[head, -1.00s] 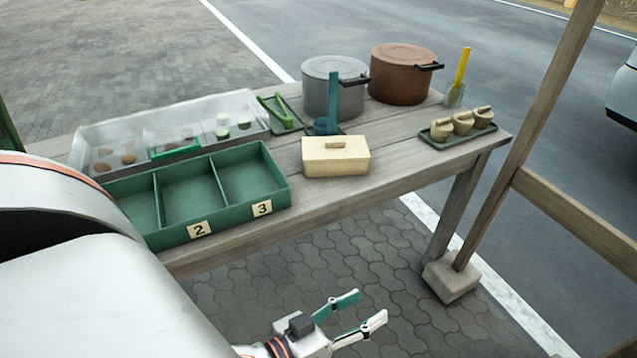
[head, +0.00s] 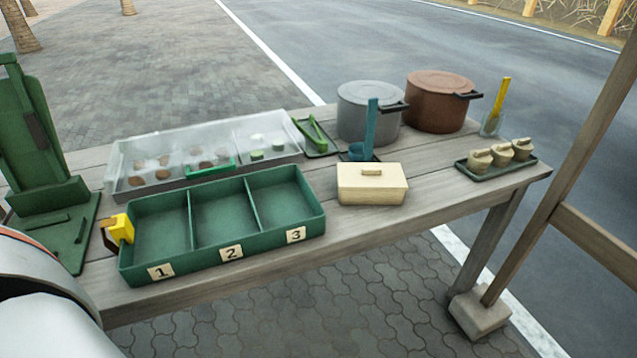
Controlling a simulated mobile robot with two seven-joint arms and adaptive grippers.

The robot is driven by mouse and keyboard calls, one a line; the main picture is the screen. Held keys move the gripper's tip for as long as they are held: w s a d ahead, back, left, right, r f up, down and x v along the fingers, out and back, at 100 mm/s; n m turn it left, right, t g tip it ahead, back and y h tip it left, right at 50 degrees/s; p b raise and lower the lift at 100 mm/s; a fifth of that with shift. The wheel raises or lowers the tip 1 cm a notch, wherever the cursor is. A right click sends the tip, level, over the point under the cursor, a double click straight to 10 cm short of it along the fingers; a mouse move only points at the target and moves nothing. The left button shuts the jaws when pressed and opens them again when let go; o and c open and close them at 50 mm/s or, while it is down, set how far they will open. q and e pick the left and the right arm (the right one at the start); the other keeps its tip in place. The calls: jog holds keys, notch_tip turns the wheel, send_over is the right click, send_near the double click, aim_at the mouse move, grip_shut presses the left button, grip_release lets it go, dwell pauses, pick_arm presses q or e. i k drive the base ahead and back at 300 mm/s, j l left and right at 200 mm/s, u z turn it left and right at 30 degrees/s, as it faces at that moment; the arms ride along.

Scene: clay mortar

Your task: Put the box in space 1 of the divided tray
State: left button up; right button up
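The box (head: 371,190), cream with a small handle on its lid, sits upright on the wooden table, to the right of the divided tray and apart from it. The green divided tray (head: 283,247) has three empty compartments labelled 1, 2 and 3 from left to right. Space 1 (head: 161,236) is the leftmost. Neither gripper shows in the head view; only part of my white arm is at the lower left.
A clear-lidded case (head: 128,157) lies behind the tray. A grey pot (head: 366,118) and a brown pot (head: 440,105) stand behind the box. A yellow-and-brown object (head: 121,229) is at the tray's left end. A green stand (head: 45,150) is far left. Table is clear in front of the box.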

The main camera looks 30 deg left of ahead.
aim_at(165, 242)
jog(key=u, duration=1.65)
jog(key=i+l+u, duration=0.1)
jog(key=l+u, duration=0.2)
jog(key=i+l+u, duration=0.1)
jog(key=l+u, duration=0.2)
